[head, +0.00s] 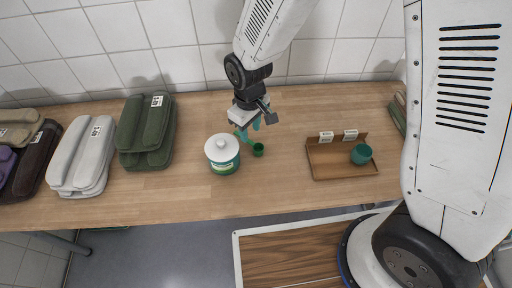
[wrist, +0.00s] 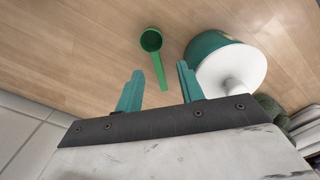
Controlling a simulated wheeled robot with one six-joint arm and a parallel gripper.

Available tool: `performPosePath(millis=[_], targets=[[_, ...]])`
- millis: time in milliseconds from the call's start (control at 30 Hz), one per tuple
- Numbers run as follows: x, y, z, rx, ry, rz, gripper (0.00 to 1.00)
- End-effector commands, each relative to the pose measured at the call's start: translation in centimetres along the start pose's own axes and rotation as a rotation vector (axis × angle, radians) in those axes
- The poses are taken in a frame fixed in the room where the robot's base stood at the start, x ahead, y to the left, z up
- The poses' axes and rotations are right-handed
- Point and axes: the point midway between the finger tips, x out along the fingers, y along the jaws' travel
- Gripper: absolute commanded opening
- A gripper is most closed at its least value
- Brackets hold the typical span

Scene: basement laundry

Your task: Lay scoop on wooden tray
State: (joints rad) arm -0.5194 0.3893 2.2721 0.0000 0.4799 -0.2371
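The green scoop (wrist: 153,46) lies on the wooden table, its cup facing up and its handle pointing toward my gripper in the wrist view. In the head view the scoop (head: 258,150) is just right of the jar. My gripper (wrist: 159,82) has teal fingers spread apart with nothing between them. The tip of the scoop's handle is near the gap between them. In the head view my gripper (head: 250,130) is above the table behind the scoop. The wooden tray (head: 325,165) is to the right, with a teal cup (head: 361,154) in its right part.
A teal jar with a white lid (head: 223,153) stands close beside the scoop; it also shows in the wrist view (wrist: 228,62). Folded green towels (head: 147,132) and light grey towels (head: 82,155) lie to the left. Table between scoop and tray is clear. Two small labels (head: 338,136) stand along the tray's back.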

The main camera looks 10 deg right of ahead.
Motion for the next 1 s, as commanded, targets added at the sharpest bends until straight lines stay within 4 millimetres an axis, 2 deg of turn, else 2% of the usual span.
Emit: performPosePath(millis=[433,733,767,800,900,1000], targets=[[5.8,0.8,-0.2,0.003,-0.003,-0.001,0.38],[6.5,0.7,-0.3,0.002,0.000,0.000,0.38],[6.5,0.7,-0.3,0.002,0.000,0.000,0.35],[6.4,0.7,-0.3,0.002,0.000,0.000,0.24],[6.4,0.7,-0.3,0.002,0.000,0.000,0.00],[6.4,0.7,-0.3,0.002,0.000,0.000,0.00]])
